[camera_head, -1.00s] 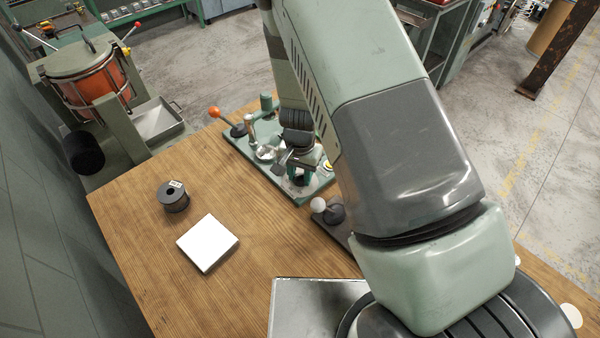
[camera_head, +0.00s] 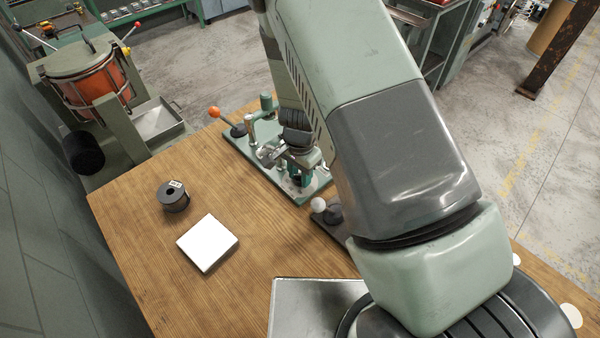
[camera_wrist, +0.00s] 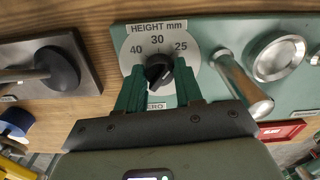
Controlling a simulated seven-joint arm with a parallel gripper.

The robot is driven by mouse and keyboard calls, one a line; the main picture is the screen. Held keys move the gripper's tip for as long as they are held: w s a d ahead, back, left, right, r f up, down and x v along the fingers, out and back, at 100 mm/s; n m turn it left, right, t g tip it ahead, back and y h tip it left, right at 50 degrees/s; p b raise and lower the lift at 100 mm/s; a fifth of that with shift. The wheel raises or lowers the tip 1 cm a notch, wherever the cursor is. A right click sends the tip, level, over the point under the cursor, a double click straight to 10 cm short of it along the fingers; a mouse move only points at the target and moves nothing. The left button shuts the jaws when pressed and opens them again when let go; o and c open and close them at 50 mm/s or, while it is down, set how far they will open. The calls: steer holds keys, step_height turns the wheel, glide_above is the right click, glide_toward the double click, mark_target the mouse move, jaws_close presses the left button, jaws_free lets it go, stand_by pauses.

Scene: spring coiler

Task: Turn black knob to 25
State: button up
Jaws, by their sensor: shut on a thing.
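The black knob (camera_wrist: 159,72) sits at the centre of a round pale dial (camera_wrist: 190,50) marked HEIGHT mm, with 40 at left, 30 at top and 25 at upper right. A partly covered ZERO label shows below it. My gripper (camera_wrist: 158,76) has its green fingers on both sides of the knob and is shut on it. The knob's exact pointing is hard to read, partly hidden between the fingers. In the head view my wrist is over the green coiler plate (camera_head: 243,153), and the knob is hidden there.
A metal post (camera_wrist: 243,86) and a round metal part (camera_wrist: 277,57) stand right of the dial. A dark plate with a lever (camera_wrist: 62,68) lies left. On the wooden table are a black spool (camera_head: 174,197) and a white block (camera_head: 208,243), with clear wood around them.

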mark_target(300, 174)
steer(key=o, duration=1)
steer(key=shift+o, duration=0.2)
step_height(300, 174, up, 11)
steer(key=shift+f, duration=0.1)
